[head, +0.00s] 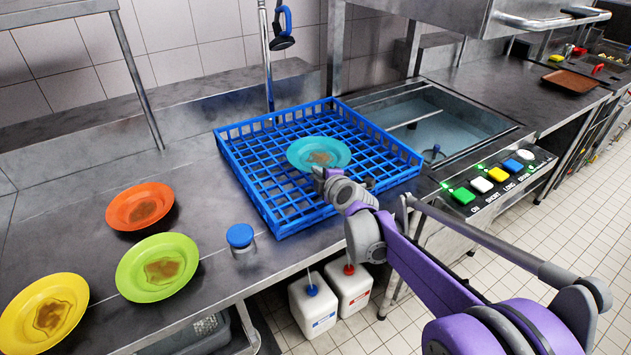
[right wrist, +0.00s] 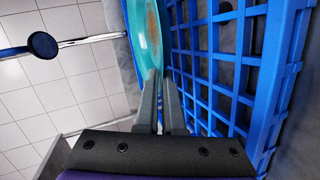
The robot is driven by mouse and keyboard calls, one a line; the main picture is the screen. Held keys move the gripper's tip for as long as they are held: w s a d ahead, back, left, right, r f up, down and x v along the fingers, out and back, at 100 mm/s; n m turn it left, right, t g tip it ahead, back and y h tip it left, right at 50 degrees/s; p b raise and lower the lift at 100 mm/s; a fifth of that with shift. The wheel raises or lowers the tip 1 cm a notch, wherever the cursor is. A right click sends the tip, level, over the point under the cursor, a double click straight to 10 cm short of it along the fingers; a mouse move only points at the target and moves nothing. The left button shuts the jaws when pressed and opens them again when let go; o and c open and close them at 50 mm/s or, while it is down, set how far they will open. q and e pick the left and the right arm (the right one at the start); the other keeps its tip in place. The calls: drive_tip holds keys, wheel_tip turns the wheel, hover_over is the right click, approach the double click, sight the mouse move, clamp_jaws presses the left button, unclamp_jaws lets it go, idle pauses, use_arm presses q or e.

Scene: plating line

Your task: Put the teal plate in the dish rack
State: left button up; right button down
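The teal plate (head: 305,163) has a brown stain in its middle and lies over the blue dish rack (head: 262,200), inside its outline in the head view. My right gripper (head: 319,174) is at the plate's near rim. In the right wrist view, the gripper's fingers (right wrist: 164,84) are closed on the rim of the teal plate (right wrist: 143,35), with the blue rack (right wrist: 262,75) right beside it. I cannot tell whether the plate touches the rack's grid. My left gripper is not in view.
Orange (head: 122,216), green (head: 135,284) and yellow (head: 15,325) stained plates lie on the counter at the left. A blue-capped jar (head: 240,237) stands near the rack's left corner. A sink (head: 440,110) and a button panel (head: 500,178) are to the right. A spray hose (head: 266,60) hangs behind.

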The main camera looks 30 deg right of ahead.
sight(317, 195)
drive_tip(key=shift+w+f+b, duration=0.1)
drive_tip(key=shift+f+b, duration=0.3)
drive_tip(key=shift+f, duration=2)
drive_tip(key=c, duration=1.3)
unclamp_jaws()
